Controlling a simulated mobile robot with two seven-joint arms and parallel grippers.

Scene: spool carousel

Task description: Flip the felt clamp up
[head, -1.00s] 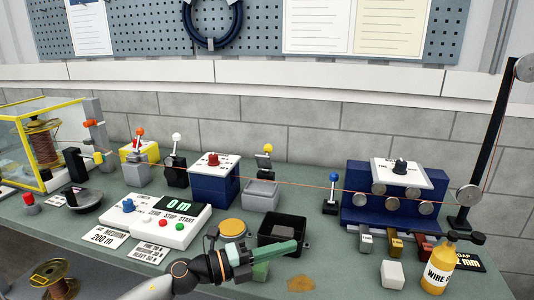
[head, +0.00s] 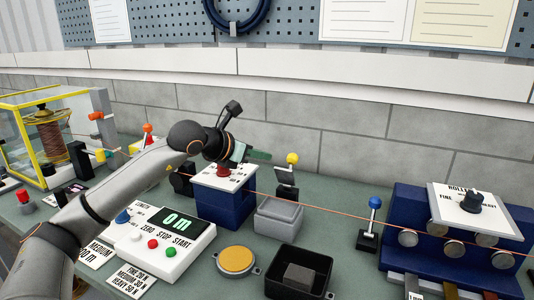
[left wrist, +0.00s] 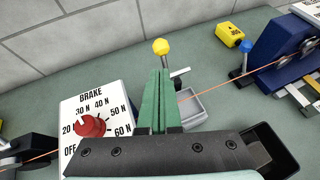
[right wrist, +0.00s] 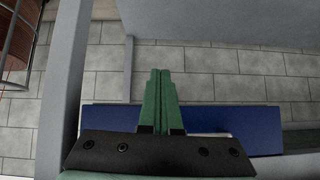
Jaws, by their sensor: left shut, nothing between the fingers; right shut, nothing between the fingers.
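No label reading "felt clamp" can be made out. A lever with a yellow ball knob (head: 292,158) stands upright on a dark base behind a grey open box (head: 278,220). My left gripper (head: 266,156) is shut and empty, its green fingers just left of the yellow knob in the head view. In the left wrist view the fingertips (left wrist: 160,72) point towards the yellow knob (left wrist: 160,46), with no clear contact; the fingers partly cover the lever. My right gripper (right wrist: 160,72) shows only in its own wrist view, shut and empty, away from the levers.
The blue brake box (head: 222,205) with its red knob (left wrist: 90,126) stands beside the grey box. An orange wire (head: 340,211) runs across the bench to the blue roller unit (head: 400,225). A blue-knobbed lever (head: 375,203) and black bin (head: 298,258) are nearby.

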